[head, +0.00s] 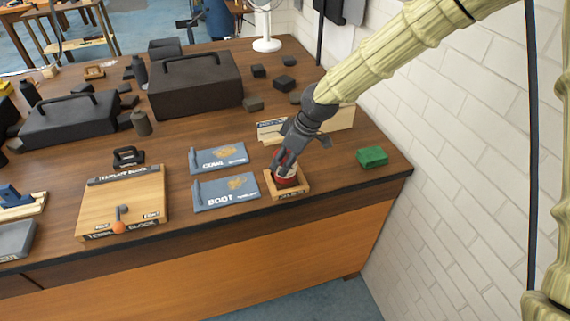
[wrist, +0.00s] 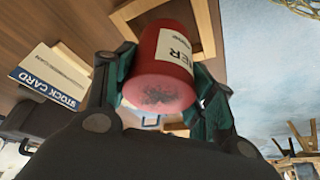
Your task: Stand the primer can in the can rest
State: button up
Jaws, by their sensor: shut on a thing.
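The red primer can (head: 287,180) has a white label and is between the fingers of my gripper (head: 286,164). In the wrist view, the dark green fingers close on both sides of the can (wrist: 162,72), and its scuffed end faces the camera. The can rest (head: 300,192) is a small square wooden frame at the table's front edge. It also shows behind the can in the wrist view (wrist: 207,28). The can is over or within the frame's opening. I cannot tell whether its lower end touches the bottom, which is hidden.
Blue BOOT (head: 218,204) and COWL (head: 208,168) mats lie left of the rest. A stock card (wrist: 45,82) stands behind it. A green block (head: 372,157) lies to the right, near the white brick wall. A wooden board (head: 100,205) lies further left.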

jog(key=shift+f+p, duration=0.35)
jog(key=shift+f, duration=1)
jog(key=shift+f, duration=0.1)
jog(key=o, duration=1.2)
jog(key=b+v, duration=0.2)
jog(key=v, duration=1)
